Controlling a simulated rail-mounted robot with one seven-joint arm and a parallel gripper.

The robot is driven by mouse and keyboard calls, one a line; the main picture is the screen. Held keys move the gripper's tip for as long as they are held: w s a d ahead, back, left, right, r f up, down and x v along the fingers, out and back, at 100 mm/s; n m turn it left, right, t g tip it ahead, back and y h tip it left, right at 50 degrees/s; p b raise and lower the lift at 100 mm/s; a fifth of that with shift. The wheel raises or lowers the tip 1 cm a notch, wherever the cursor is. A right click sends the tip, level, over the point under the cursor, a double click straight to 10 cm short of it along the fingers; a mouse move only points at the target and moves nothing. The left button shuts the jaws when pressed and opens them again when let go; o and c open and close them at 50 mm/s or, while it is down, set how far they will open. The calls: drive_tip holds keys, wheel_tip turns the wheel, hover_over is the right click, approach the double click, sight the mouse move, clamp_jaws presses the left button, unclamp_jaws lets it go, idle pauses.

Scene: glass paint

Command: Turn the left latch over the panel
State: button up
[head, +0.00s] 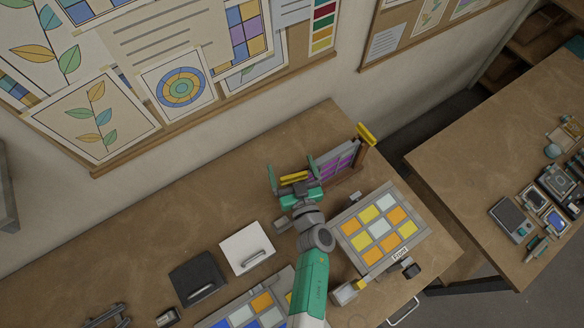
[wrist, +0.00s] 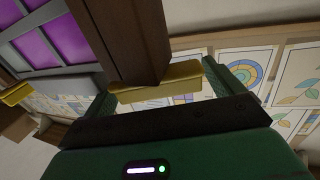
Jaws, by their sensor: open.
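The left latch (head: 294,177) is a yellow bar on top of a brown post at the left end of the upright purple panel (head: 337,163). In the wrist view the latch (wrist: 155,84) lies across the post end, between my fingers. My gripper (head: 291,164) is open, with one green finger on either side of the latch; in the wrist view (wrist: 172,76) a gap shows on the right, and contact on the left is unclear. The right latch (head: 366,134) sits on the far post, turned at a different angle. The arm hides the left post in the head view.
A grey-framed panel of yellow and orange tiles (head: 380,228) lies right of my arm. A white box (head: 246,248) and a black box (head: 197,278) lie to the left. The wall with a pinboard (head: 160,135) is behind. The bench's (head: 120,220) left part is mostly clear.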

sight(295, 178)
drive_tip(key=c, duration=1)
drive_tip(key=shift+r+n+g+y+p, duration=0.3)
drive_tip(key=shift+n+y+p, duration=0.2)
drive_tip(key=shift+y+p, duration=0.35)
drive_tip(key=shift+a+f+n+g+y, duration=0.15)
drive_tip(key=shift+n+g+y, duration=0.1)
drive_tip(key=shift+n+y, duration=0.25)
drive_tip(key=shift+d+f+n+g+y, duration=0.1)
drive_tip(key=shift+n+g+y, duration=0.15)
drive_tip(key=shift+n+y, duration=0.25)
drive_tip(key=shift+s+a+g+y, duration=0.15)
drive_tip(key=shift+a+g+y, duration=0.15)
drive_tip(key=shift+y, duration=0.25)
drive_tip(key=shift+d, duration=0.1)
drive_tip(key=o, duration=1)
drive_tip(key=v, duration=0.7)
drive_tip(key=shift+s+d+p, duration=0.25)
drive_tip(key=shift+s+p, duration=0.05)
drive_tip(key=shift+s, duration=0.05)
